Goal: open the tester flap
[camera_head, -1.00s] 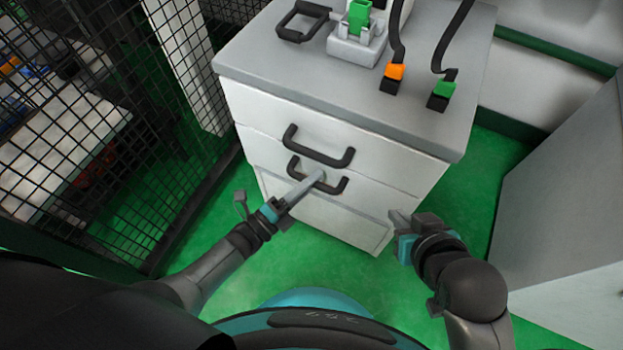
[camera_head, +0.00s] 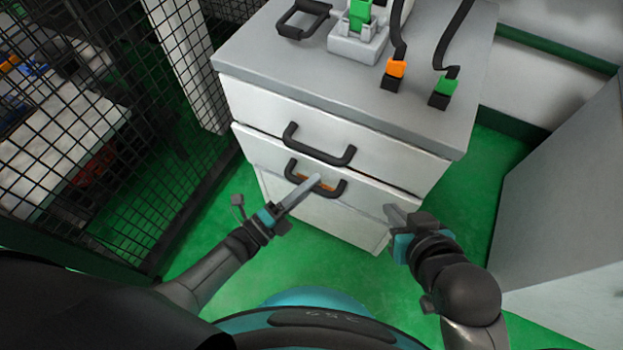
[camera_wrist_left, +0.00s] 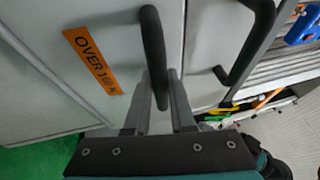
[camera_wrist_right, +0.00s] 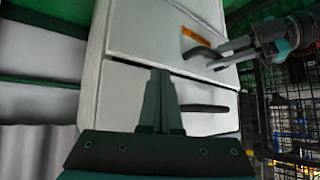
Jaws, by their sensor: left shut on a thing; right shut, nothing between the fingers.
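A grey-white cabinet (camera_head: 330,85) stands ahead with an upper front and a lower front. My left gripper (camera_head: 312,183) is shut on the dark lower handle (camera_head: 340,190); in the left wrist view the bar (camera_wrist_left: 152,50) passes between its fingers. An orange label (camera_wrist_left: 92,60) starting "OVER" is beside this handle. A dark gap shows along the lower front's upper edge. The upper handle (camera_head: 320,157) is free. A small device (camera_head: 357,45) with a green block is on the cabinet top. I cannot tell which part is the tester flap. My right gripper (camera_head: 390,212) is shut and empty.
Orange (camera_head: 396,69) and green (camera_head: 445,87) connectors on black straps lie on the cabinet top, near a loose dark handle (camera_head: 303,18). A mesh fence (camera_head: 130,130) is on the left. A grey box (camera_head: 565,190) stands right. Green floor is free between.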

